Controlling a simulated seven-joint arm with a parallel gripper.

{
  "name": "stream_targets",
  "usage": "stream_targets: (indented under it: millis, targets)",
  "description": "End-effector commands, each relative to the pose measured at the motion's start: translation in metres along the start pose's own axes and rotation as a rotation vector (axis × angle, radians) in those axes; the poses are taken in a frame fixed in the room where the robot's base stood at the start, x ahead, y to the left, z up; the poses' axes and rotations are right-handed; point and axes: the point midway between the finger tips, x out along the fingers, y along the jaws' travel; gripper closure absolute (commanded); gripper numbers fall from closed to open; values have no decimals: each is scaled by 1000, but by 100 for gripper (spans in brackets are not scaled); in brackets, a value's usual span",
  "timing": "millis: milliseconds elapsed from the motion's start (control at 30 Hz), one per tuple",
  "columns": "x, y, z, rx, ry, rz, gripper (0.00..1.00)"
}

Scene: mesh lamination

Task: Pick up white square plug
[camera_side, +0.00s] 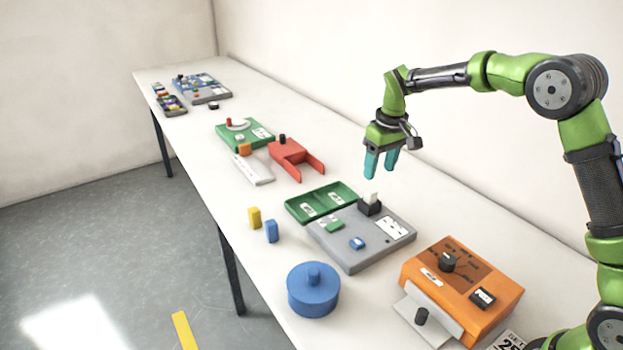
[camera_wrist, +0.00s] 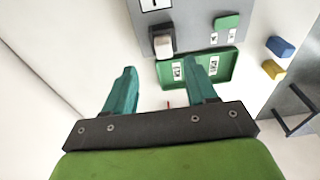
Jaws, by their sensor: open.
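The white square plug (camera_side: 373,198) stands upright in a black socket (camera_side: 369,209) at the back corner of a grey board (camera_side: 345,255). In the wrist view the white plug (camera_wrist: 163,44) shows beyond the fingertips, near the top centre. My gripper (camera_side: 380,176) is open and empty, with teal fingers pointing down. It hangs above the table, apart from the plug. In the wrist view the gripper (camera_wrist: 168,80) shows a wide gap between its two fingers.
A green tray (camera_side: 288,206) adjoins the grey board. An orange box (camera_side: 413,272), a blue round container (camera_side: 314,303), yellow block (camera_side: 255,218) and blue block (camera_side: 272,231) stand nearby. A red forked part (camera_side: 281,157) lies farther back.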

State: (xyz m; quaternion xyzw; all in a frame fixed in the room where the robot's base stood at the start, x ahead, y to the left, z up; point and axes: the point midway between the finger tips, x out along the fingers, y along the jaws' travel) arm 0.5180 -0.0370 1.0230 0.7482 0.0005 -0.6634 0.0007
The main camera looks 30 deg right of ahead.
Motion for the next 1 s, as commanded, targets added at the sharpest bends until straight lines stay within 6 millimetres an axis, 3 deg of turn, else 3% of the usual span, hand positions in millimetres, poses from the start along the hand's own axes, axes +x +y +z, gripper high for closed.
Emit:
stream_targets:
  millis: [267,533,867,1000]
  targets:
    - [24,-1,0,2,-2,-1,43]
    - [62,-5,-4,2,-2,-1,43]
    - [69,-5,-4,2,1,0,43]
    - [69,-5,-4,2,1,0,63]
